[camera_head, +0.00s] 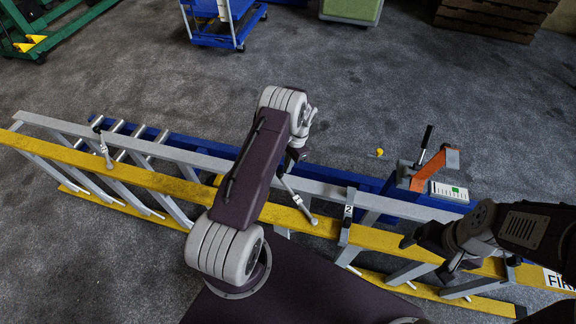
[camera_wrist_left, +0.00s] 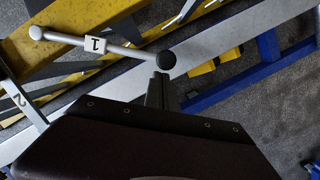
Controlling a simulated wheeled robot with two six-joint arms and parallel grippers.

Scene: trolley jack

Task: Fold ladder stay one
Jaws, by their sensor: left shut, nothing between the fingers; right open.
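The yellow-and-grey ladder (camera_head: 165,184) lies along the floor in front of me. Stay one (camera_head: 298,201) is a slim grey rod marked "1". It spans from the yellow rail toward the grey rail. In the left wrist view, stay one (camera_wrist_left: 115,48) has a pale end at the yellow rail and a black knob at its other end. My left gripper (camera_wrist_left: 160,88) is shut and empty, close to the black knob; contact cannot be told. In the head view my left arm partly hides it. My right gripper (camera_head: 424,258) is open over the ladder's right part.
A stay marked "2" (camera_head: 348,212) crosses the rails to the right, and another stay (camera_head: 103,146) to the left. A blue trolley (camera_head: 222,25) stands farther back. Grey floor between is mostly clear.

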